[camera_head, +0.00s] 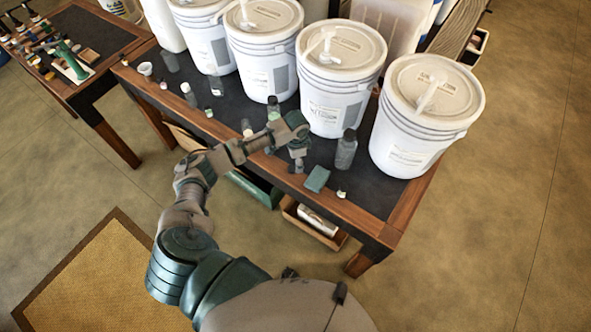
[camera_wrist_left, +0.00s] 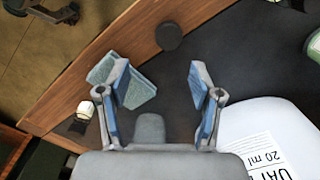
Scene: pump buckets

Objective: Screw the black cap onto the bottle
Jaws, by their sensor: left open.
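A round black cap (camera_wrist_left: 169,36) lies on the dark tabletop close to the wooden edge, beyond my fingertips in the left wrist view. I cannot pick it out in the head view, where my arm covers part of the table. My left gripper (camera_head: 298,163) points down over the front of the table; its fingers (camera_wrist_left: 158,75) are apart with nothing held between them. A similar bottle (camera_head: 273,108) stands behind my arm. I cannot tell which bottle the cap fits. My right gripper is out of view.
Large white buckets (camera_head: 415,115) line the back of the table. Several small bottles stand farther left.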

